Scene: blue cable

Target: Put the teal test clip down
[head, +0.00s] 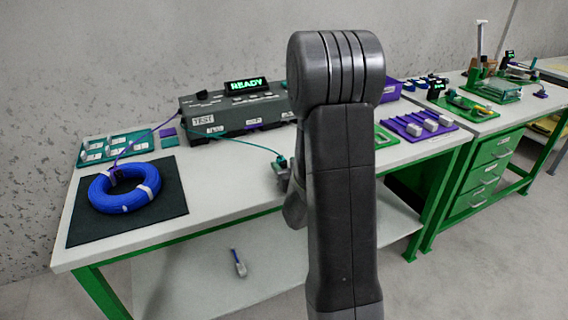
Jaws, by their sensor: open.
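The teal test clip (281,160) is at the end of a thin teal lead (240,143) that runs right from the grey test box (225,119). It is on or just above the white bench top, left of my arm; I cannot tell whether it touches the bench. My gripper (279,169) shows only in small part beside the clip, mostly hidden behind my dark arm. It is open. A coil of blue cable (124,206) with white ties lies on a black mat (84,224) at the left. A purple lead runs from the box to a dark clip on the coil.
The box's display (247,85) reads READY. A teal tray (110,147) lies at the back left. A purple rack (419,126) and a green frame (385,136) lie right of my arm. Bare bench (224,186) separates the mat and clip.

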